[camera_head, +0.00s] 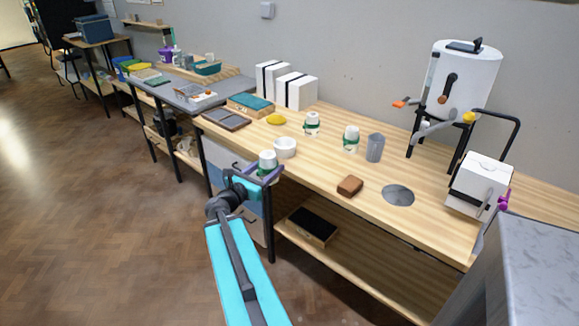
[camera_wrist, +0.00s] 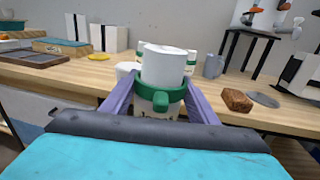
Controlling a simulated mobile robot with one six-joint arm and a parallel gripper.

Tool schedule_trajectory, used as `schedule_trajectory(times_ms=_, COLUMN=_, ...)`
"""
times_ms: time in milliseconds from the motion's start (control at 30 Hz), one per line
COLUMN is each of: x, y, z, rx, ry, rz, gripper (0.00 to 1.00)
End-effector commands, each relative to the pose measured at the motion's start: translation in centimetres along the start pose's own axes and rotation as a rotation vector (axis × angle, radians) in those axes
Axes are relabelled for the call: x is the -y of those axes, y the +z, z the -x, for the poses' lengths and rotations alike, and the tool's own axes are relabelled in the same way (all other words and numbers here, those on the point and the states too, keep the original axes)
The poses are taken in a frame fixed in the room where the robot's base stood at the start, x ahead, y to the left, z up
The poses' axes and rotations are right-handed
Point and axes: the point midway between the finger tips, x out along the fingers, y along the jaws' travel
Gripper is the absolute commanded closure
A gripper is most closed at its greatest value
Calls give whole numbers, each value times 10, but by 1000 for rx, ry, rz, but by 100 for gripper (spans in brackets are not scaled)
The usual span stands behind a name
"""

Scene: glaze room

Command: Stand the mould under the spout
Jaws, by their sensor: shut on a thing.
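The mould, a white cylinder with a green band (camera_head: 267,159), is held upright in my gripper (camera_head: 264,172) near the bench's front edge. In the wrist view the purple fingers of my gripper (camera_wrist: 157,93) close on both sides of the mould (camera_wrist: 164,66), around its green band. Its lower part is partly hidden by my gripper. The grey spout (camera_head: 432,129) juts left below the white tank (camera_head: 465,78) at the right of the bench, well apart from the mould.
Two similar green-banded white pots (camera_head: 312,123) (camera_head: 351,139), a white bowl (camera_head: 285,148), a grey jug (camera_head: 375,148) and a brown block (camera_head: 350,186) stand on the wooden bench. A grey disc (camera_head: 398,195) lies right of the block. A white box (camera_head: 482,183) stands at far right.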

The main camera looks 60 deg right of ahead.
Motion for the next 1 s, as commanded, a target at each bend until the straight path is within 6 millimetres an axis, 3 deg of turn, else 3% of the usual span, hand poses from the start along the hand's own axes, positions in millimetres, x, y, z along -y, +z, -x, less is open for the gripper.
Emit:
schedule_trajectory(times_ms=400, x=-84, y=-1, z=94, rx=2, ry=146, rz=-1, gripper=73)
schedule_trajectory(times_ms=1000, x=-168, y=-4, z=246, rx=1, ry=350, rz=-2, gripper=73)
